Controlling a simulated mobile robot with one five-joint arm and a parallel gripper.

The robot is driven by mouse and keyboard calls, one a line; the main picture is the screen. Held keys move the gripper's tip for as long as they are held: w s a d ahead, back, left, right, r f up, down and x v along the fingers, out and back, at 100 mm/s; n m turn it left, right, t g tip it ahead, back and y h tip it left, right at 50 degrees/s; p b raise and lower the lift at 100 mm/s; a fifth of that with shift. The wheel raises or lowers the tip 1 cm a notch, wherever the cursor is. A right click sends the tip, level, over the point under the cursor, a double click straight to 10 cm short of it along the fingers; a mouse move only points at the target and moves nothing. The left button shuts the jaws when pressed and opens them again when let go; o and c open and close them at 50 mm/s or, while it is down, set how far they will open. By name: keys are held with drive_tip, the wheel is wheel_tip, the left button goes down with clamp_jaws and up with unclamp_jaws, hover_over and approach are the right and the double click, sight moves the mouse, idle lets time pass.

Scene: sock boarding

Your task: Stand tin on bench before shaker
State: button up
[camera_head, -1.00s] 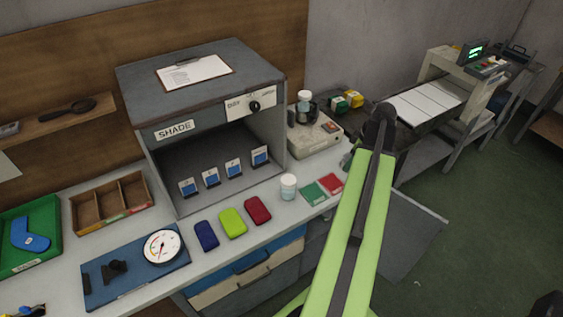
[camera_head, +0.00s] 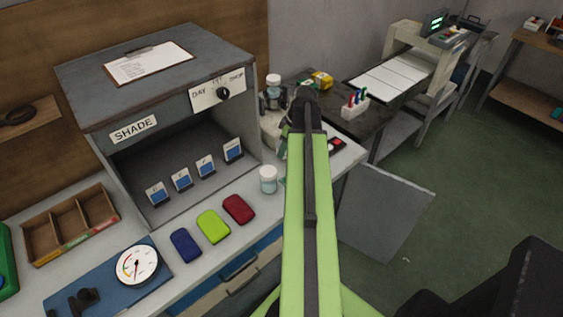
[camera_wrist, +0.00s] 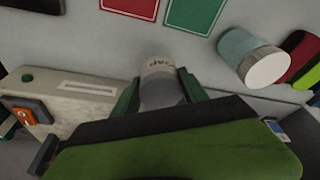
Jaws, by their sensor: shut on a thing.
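A pale grey tin (camera_wrist: 160,70) with dark lettering sits between the two green fingers of my gripper (camera_wrist: 157,86) in the wrist view. The gripper is shut on it, over the bench right beside the shaker (camera_wrist: 75,105). I cannot tell whether the tin touches the bench. In the head view my arm hides the tin and most of the gripper. The beige shaker (camera_head: 268,123) shows there left of my arm, with a white-lidded jar (camera_head: 273,81) in a dark holder on top. The grey bench (camera_head: 240,192) runs along the wall.
A second white-lidded jar (camera_head: 268,180) stands on the bench, close to the gripper in the wrist view (camera_wrist: 252,58). Red (camera_wrist: 130,8) and green (camera_wrist: 193,13) cards lie beyond the tin. The shade booth (camera_head: 165,95) and coloured pads (camera_head: 212,227) are to the left.

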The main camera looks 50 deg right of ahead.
drive_tip(key=shift+w+a+f, duration=0.2)
drive_tip(key=shift+w+a, duration=0.05)
drive_tip(key=shift+w, duration=0.05)
wheel_tip(320, 180, down, 4)
drive_tip(key=b, duration=0.4)
drive_tip(key=shift+f, duration=0.2)
drive_tip(key=shift+r, duration=0.2)
drive_tip(key=shift+f, duration=0.15)
drive_tip(key=o, duration=1.4)
drive_tip(key=p+v, duration=1.1)
drive_tip(key=v, duration=0.1)
drive_tip(key=shift+p, duration=0.35)
